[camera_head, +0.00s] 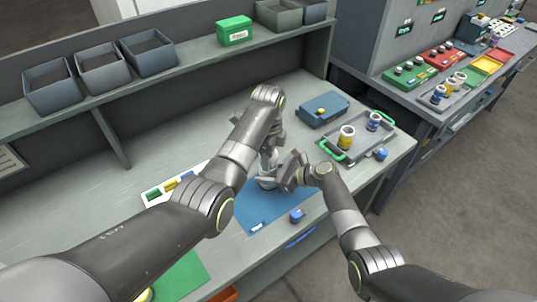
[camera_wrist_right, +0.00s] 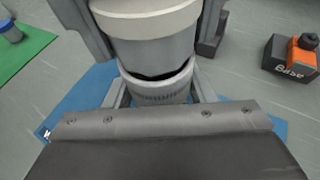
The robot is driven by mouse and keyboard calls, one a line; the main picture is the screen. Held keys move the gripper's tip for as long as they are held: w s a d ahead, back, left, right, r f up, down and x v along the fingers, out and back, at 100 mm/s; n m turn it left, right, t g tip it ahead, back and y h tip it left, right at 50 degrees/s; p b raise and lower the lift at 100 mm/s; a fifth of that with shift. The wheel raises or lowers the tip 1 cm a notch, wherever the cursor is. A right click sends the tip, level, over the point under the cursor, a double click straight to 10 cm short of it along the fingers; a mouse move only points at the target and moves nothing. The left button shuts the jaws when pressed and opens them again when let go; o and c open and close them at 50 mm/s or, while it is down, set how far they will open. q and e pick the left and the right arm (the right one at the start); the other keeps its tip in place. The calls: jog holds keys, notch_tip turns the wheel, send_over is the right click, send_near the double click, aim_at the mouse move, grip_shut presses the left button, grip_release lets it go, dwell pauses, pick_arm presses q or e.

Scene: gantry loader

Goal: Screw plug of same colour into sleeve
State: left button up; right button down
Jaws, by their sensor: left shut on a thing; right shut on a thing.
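A pale grey cylindrical sleeve (camera_head: 266,183) stands upright over the blue mat (camera_head: 262,212), between both my grippers. In the right wrist view it shows as a cylinder (camera_wrist_right: 150,50) with a cream rim and a dark seam above a ridged lower part. My left gripper (camera_head: 268,160) comes down from above and is shut at the cylinder's upper end; what it grips there is mostly hidden. My right gripper (camera_head: 289,178) is shut on the sleeve from the right side. A small blue plug (camera_head: 297,215) lies on the mat's right edge. I cannot tell the sleeve's colour marking.
A grey tray (camera_head: 355,160) with green handles holds a yellow-banded cylinder (camera_head: 347,136) and a blue-banded one (camera_head: 374,121). A blue box (camera_head: 323,110) stands behind. A green mat (camera_head: 183,277) lies front left. An orange-and-black block (camera_wrist_right: 290,58) stands near in the right wrist view.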

pick_arm(q)
jog(key=m, duration=0.8)
jog(key=shift+a, duration=0.1)
jog(key=m, duration=0.4)
jog(key=shift+w+m, duration=0.1)
jog(key=shift+m, duration=0.3)
jog(key=m, duration=0.4)
jog(key=o, duration=1.1)
jog(key=shift+c, duration=0.2)
